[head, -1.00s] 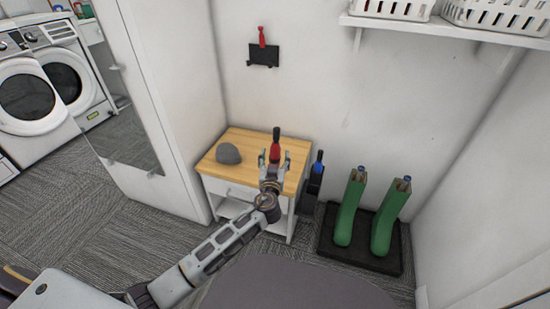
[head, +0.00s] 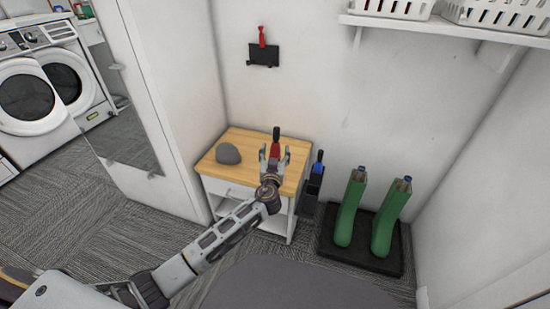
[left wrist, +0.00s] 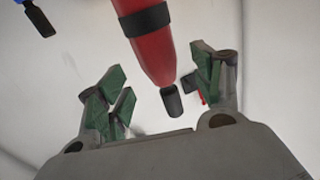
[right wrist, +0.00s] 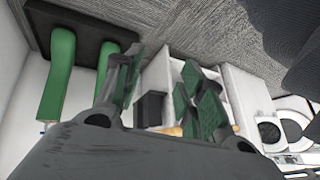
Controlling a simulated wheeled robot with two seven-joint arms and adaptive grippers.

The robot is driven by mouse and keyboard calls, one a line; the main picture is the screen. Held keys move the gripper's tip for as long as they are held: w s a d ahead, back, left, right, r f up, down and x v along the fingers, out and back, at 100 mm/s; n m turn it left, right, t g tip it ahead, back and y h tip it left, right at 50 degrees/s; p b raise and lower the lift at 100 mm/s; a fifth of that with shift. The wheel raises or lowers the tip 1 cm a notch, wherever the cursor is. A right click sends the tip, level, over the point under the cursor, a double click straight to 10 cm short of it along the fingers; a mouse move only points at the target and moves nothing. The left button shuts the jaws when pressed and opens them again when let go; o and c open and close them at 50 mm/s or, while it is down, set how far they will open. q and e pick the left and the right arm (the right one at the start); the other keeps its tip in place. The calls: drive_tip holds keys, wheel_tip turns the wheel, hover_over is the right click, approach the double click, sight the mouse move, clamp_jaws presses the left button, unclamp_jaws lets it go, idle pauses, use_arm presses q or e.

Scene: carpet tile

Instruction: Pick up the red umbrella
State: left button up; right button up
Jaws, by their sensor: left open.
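The red umbrella (head: 275,150), slim and with a black end, shows upright at the small wooden-topped table. In the left wrist view the umbrella (left wrist: 153,50) has a black strap and a black end, and lies between and beyond my fingers. My left gripper (head: 275,160) is open, with its fingers on either side of the umbrella in the head view; I cannot tell whether they touch it. The gripper hides the umbrella's lower part. My right gripper (right wrist: 160,85) is open and empty in the right wrist view and does not show in the head view.
A grey dome-shaped thing (head: 229,154) sits on the table (head: 241,136). A blue-topped umbrella (head: 319,163) stands in a dark holder (head: 309,196) to its right. Green boots (head: 350,210) stand on a black tray (head: 330,247). A black wall rack (head: 263,54) holds a red item.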

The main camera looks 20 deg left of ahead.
use_arm(q)
drive_tip(key=shift+w+a, duration=0.2)
drive_tip(key=shift+w, duration=0.45)
drive_tip(key=shift+w+a, duration=0.1)
drive_tip(key=shift+w, duration=0.5)
drive_tip(key=shift+w+a+b, duration=0.1)
drive_tip(key=shift+w+b, duration=0.2)
use_arm(e)
drive_tip(key=shift+s+a+f, duration=0.1)
drive_tip(key=shift+s+f, duration=0.1)
drive_tip(key=shift+f, duration=0.4)
drive_tip(key=shift+s+a+f, duration=0.1)
drive_tip(key=shift+s+f, duration=0.05)
drive_tip(key=shift+f, duration=0.4)
drive_tip(key=shift+d, duration=0.1)
use_arm(q)
drive_tip(key=c, duration=1.3)
drive_tip(key=shift+r, duration=0.1)
